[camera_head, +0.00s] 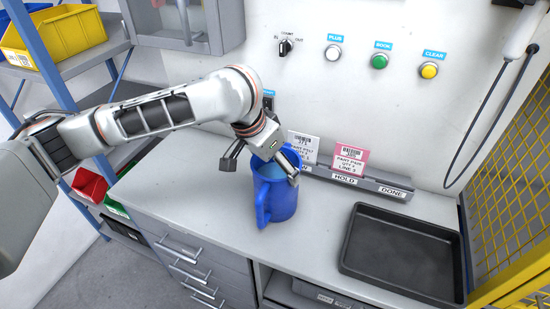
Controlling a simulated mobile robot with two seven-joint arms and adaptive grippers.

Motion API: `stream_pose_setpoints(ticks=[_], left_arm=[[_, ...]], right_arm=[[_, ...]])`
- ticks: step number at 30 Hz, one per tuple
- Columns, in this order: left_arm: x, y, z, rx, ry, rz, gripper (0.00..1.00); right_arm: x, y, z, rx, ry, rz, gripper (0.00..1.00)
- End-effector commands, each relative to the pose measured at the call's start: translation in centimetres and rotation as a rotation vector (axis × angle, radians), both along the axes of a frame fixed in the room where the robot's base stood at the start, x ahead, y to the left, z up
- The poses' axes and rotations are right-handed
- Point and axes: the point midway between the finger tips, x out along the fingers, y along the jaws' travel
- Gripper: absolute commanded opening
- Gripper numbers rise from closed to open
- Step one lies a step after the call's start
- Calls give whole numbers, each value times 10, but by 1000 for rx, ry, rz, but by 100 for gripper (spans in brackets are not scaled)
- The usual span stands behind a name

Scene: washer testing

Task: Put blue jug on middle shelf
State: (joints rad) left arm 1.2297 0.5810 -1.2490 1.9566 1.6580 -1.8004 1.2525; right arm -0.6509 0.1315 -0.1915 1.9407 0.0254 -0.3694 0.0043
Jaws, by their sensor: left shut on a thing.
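The blue jug (277,196) is upright at the worktop (180,185), its handle toward the front left. My left gripper (263,163) is at the jug's top, shut on it from above, with a finger showing at the right of the rim. I cannot tell whether the jug's base touches the worktop. A shelf rack with blue posts (47,55) stands at the left. Its upper shelf (87,64) holds yellow bins; a lower shelf holds a red bin (90,185) and a green bin (116,207). My left arm hides part of the rack. My right gripper is out of view.
A black tray (400,250) lies on the worktop at the right. A label rail (355,180) with two cards stands behind the jug. Wall buttons (379,62) are above, and a yellow mesh guard (510,190) is at the right. The worktop left of the jug is clear.

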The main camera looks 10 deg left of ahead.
Motion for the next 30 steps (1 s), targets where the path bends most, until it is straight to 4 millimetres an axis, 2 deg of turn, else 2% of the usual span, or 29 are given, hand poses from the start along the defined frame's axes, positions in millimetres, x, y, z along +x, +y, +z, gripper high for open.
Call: stream_pose_setpoints(ticks=[8, 9, 11, 23, 26, 30], left_arm=[[1, -1, 3, -4, -6, 0, 23], [0, 0, 0, 0, 0, 0, 81], [0, 0, 0, -1, -1, 0, 95], [0, 0, 1, -1, -2, 0, 95], [-1, 2, 10, -1, -4, 1, 95], [-9, 7, 34, 0, -7, 1, 95]], right_arm=[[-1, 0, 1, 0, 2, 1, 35], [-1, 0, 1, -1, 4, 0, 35], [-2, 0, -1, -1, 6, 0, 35], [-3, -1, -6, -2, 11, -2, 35], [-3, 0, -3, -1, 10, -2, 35], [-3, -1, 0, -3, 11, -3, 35]])
